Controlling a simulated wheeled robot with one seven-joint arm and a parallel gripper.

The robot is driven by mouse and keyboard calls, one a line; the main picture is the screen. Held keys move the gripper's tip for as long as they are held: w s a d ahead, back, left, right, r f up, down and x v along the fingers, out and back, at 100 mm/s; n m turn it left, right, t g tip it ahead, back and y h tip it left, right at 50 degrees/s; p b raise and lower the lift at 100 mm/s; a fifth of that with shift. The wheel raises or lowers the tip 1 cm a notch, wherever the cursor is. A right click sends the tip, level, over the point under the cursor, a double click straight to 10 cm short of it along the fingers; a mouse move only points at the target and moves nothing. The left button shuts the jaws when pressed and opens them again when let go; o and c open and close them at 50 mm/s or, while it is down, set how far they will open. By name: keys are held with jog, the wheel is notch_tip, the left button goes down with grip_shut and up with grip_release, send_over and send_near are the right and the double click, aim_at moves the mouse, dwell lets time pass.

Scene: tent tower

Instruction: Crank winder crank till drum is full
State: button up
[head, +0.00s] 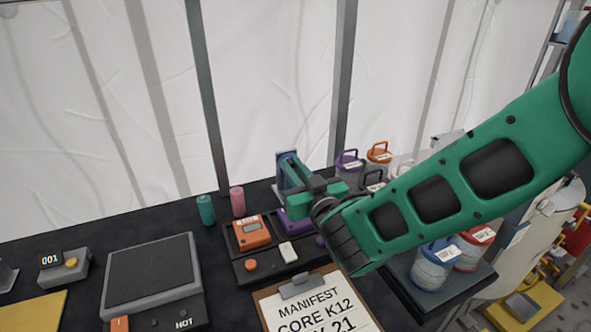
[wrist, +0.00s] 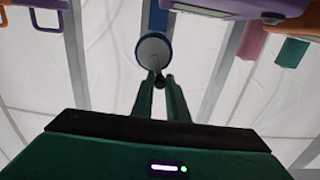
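The winder (head: 287,158) stands on the dark table as a blue-grey upright, mostly hidden behind my gripper (head: 304,174). In the wrist view a pale round disc with a blue rim (wrist: 153,50) faces me, below a blue upright strip. A dark crank handle (wrist: 160,84) shows in front of the disc, between the two green fingertips. My gripper (wrist: 159,90) appears shut on this handle, with fingers close on both sides. How full the drum is cannot be seen.
An orange meter (head: 252,232) in a dark tray and a clipboard (head: 312,303) lie in front. A teal cylinder (head: 206,210) and a pink one (head: 237,201) stand left. A grey hot plate (head: 150,270) sits left.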

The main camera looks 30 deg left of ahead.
grip_shut()
jog(key=shift+s+a+f+n, duration=0.1)
jog(key=shift+s+f+n, duration=0.1)
jog(key=shift+n, duration=0.55)
jog(key=shift+s+a+f+n, duration=0.1)
jog(key=shift+f+n, duration=0.05)
jog(key=shift+n, duration=0.6)
jog(key=o, duration=0.7)
grip_release()
jog(key=v, duration=0.5)
jog(key=shift+s+d+r, duration=0.1)
jog(key=shift+v, duration=2.05)
jog(key=shift+s+d, duration=0.3)
jog(key=shift+d, duration=0.2)
